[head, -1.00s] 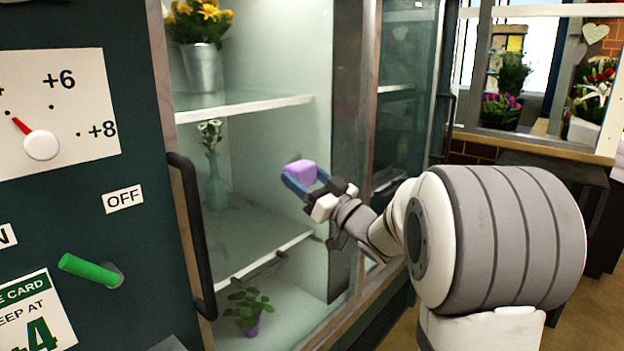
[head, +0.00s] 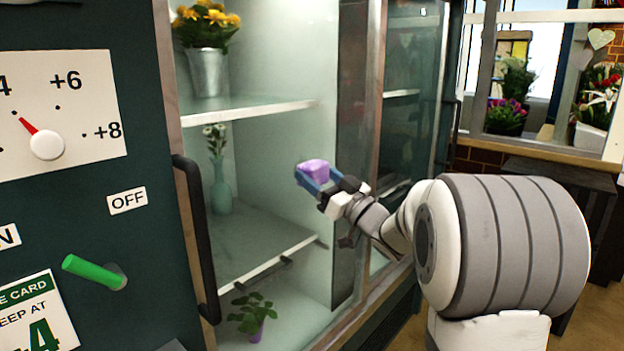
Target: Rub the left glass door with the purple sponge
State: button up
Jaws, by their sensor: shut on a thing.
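The purple sponge (head: 315,171) is held between the blue fingers of my gripper (head: 318,180), which is shut on it. The sponge is in front of the left glass door (head: 275,150), near the right part of its pane, at a height below the upper shelf. I cannot tell whether the sponge touches the glass. The left door has a dark vertical handle (head: 197,235) on its left side and looks closed.
Behind the glass are a bucket of yellow flowers (head: 208,70), a teal vase (head: 221,190) and a small potted plant (head: 252,318). A green lever (head: 92,271) and a dial (head: 46,145) are on the dark panel at left. A right glass door (head: 410,110) stands beyond.

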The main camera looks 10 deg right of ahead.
aim_at(293, 170)
jog(key=shift+w+d+p, duration=0.1)
jog(key=shift+w+d, duration=0.65)
jog(key=shift+d, duration=0.25)
jog(key=shift+w+d+p, duration=0.1)
jog(key=shift+w+d, duration=0.7)
jog(key=shift+d, duration=0.25)
jog(key=shift+w+d+p, duration=0.1)
jog(key=shift+w+d, duration=0.65)
jog(key=shift+d, duration=0.25)
jog(key=shift+s+a+b, duration=0.75)
jog(key=shift+s+a, duration=0.4)
jog(key=shift+a, duration=0.4)
jog(key=shift+s+a+b, duration=0.8)
jog(key=shift+s+a, duration=0.3)
jog(key=shift+a, duration=0.5)
jog(key=shift+s+a+b, duration=0.75)
jog(key=shift+s+a, duration=0.4)
jog(key=shift+a, duration=0.4)
jog(key=s+d, duration=0.3)
jog(key=s, duration=0.1)
jog(key=shift+s+d+b, duration=0.3)
jog(key=shift+s+b, duration=0.1)
jog(key=shift+b, duration=0.05)
jog(key=shift+s+d, duration=0.1)
